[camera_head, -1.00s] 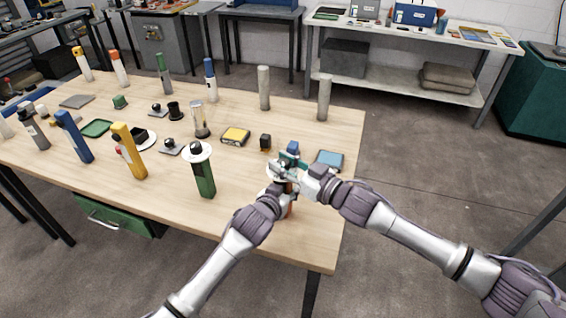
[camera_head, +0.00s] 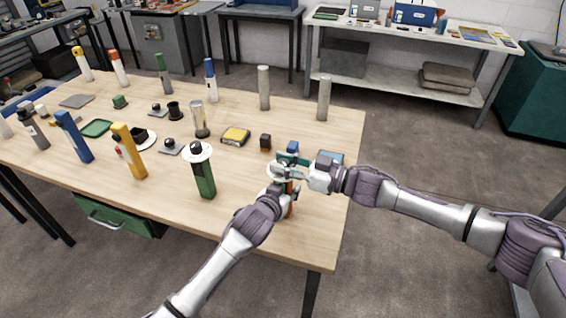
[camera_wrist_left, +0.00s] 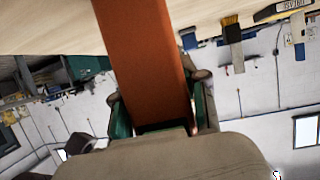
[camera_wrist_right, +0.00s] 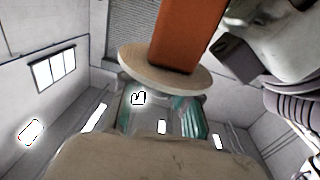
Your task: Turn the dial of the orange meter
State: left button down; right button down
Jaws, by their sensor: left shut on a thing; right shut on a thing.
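The orange meter stands at the right front of the table, largely hidden behind my grippers; a strip of its orange body (camera_head: 290,208) shows in the head view. My left gripper (camera_head: 284,188) is shut on that body, which fills the space between its green fingers in the left wrist view (camera_wrist_left: 160,125). My right gripper (camera_head: 287,164) is at the meter's top, by its pale round disc (camera_wrist_right: 165,76). In the right wrist view its fingers (camera_wrist_right: 162,118) reach to the disc's far side from the body. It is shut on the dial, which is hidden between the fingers.
A green meter (camera_head: 204,180) with a white disc and dark knob stands to the left, a yellow one (camera_head: 130,155) farther left. A small black-and-orange block (camera_head: 265,142), a blue block (camera_head: 292,148) and a blue-topped pad (camera_head: 331,158) lie close behind my grippers. The table's front right corner is clear.

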jog(key=c, duration=0.8)
grip_release()
jog(key=v, duration=1.2)
pick_arm(q)
jog(key=c, duration=0.5)
grip_release()
